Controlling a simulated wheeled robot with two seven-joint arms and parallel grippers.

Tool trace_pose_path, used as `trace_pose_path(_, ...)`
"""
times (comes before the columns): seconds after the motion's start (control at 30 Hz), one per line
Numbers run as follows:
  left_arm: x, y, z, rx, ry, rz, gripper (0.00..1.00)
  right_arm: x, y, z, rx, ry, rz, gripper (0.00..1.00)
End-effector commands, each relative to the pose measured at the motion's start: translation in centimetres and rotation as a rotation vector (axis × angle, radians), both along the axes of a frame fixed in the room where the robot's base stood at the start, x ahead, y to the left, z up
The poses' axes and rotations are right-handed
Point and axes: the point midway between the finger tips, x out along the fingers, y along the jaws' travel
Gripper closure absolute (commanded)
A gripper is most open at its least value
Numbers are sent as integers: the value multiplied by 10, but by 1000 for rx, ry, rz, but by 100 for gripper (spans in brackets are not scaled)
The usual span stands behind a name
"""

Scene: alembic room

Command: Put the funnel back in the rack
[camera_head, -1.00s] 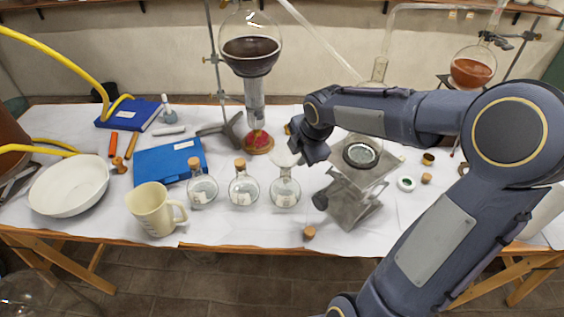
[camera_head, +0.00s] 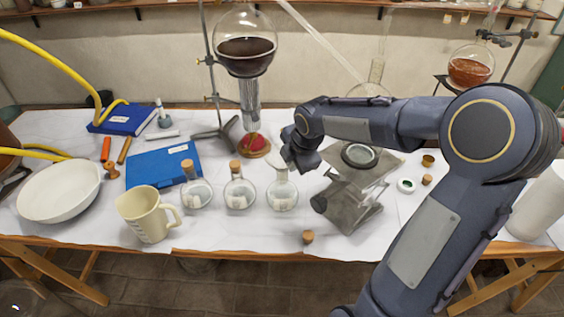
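A pale, translucent shape that looks like the funnel (camera_head: 278,158) shows at the mouth of the rightmost of three round flasks (camera_head: 282,194). My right gripper (camera_head: 287,157) is right beside it, pointing down and left. The dark fingers are small and partly hidden by the wrist, so I cannot tell whether they are open or shut on the funnel. I cannot make out a rack for the funnel. My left gripper is not in view.
Two corked flasks (camera_head: 239,193) and a cream jug (camera_head: 148,214) stand to the left. A metal lab jack (camera_head: 350,205) stands right of the gripper, under my forearm. A large dark-filled glass vessel (camera_head: 246,55) hangs behind. A loose cork (camera_head: 308,237) lies near the front edge.

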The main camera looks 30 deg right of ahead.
Motion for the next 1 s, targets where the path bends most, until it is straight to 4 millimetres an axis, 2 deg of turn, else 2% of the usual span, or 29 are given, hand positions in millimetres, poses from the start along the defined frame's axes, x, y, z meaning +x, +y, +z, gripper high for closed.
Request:
trace_pose_path(0.23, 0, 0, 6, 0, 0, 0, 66, -1, 1, 6, 1, 3, 1, 100)
trace_pose_path(1.0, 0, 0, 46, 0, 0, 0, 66, 0, 0, 53, 1, 2, 1, 100)
